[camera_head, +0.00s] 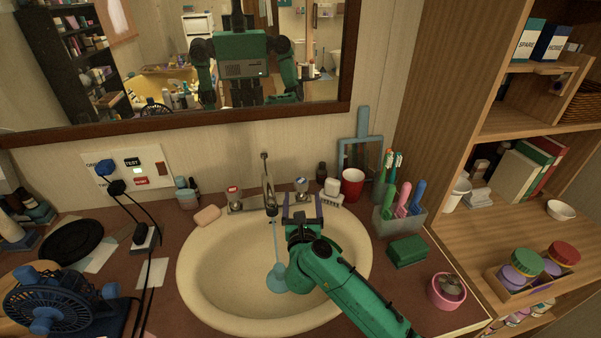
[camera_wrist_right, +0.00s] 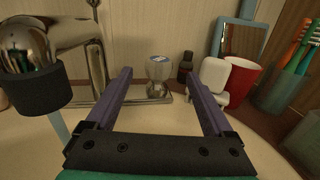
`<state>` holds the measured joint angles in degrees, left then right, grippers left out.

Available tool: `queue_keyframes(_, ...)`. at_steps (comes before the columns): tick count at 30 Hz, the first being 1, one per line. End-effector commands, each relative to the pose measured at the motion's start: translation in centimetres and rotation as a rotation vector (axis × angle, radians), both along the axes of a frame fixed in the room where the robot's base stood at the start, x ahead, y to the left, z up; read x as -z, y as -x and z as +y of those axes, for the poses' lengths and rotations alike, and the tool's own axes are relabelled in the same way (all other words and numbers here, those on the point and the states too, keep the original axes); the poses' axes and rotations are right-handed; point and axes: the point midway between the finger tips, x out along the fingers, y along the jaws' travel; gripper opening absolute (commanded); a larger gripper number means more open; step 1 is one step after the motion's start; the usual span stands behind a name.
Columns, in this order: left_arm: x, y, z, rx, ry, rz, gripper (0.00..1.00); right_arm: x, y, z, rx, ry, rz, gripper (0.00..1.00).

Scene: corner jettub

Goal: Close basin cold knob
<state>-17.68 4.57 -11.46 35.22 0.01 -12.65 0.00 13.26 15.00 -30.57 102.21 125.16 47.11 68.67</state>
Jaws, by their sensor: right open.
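The cold knob (camera_head: 301,184) is a small clear knob with a blue-marked top, at the right of the basin faucet (camera_head: 268,185). It also shows in the right wrist view (camera_wrist_right: 159,68), upright between and beyond my purple fingers. My right gripper (camera_head: 303,200) is open and empty, just in front of the knob, with a finger to either side. I cannot tell whether either finger touches it. A blue stream of water (camera_head: 275,240) runs from the spout into the cream basin (camera_head: 215,292). My left gripper is not in view.
The red-marked hot knob (camera_head: 233,193) is left of the spout. A red cup (camera_head: 352,184), a white bottle (camera_wrist_right: 214,75) and a dark bottle (camera_head: 321,172) stand close right of the cold knob. Soap (camera_head: 207,215) lies left. A mirror (camera_head: 170,60) hangs above.

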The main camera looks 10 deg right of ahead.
Motion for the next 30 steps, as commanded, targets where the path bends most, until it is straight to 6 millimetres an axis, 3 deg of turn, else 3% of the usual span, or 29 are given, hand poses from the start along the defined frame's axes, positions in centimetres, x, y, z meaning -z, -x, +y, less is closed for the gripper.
queue_keyframes(5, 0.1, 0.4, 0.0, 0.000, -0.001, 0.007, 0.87, -0.2, -5.0, -1.1, 0.002, 0.003, -0.003, 0.87)
queue_keyframes(10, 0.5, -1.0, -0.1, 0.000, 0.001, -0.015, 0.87, 0.0, -8.6, -1.7, 0.001, 0.003, -0.003, 0.87)
queue_keyframes(15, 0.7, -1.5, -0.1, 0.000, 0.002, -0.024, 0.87, -0.1, -10.2, -2.0, 0.000, 0.000, -0.001, 0.87)
queue_keyframes(23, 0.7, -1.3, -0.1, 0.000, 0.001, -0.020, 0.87, -0.1, -10.4, -2.1, -0.001, 0.000, 0.000, 0.87)
queue_keyframes(27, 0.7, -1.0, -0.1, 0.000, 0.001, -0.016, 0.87, -0.1, -10.4, -2.1, 0.000, 0.000, 0.000, 0.33)
queue_keyframes(30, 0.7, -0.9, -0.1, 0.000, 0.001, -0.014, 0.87, -0.1, -10.4, -2.1, 0.000, 0.000, 0.000, 0.01)
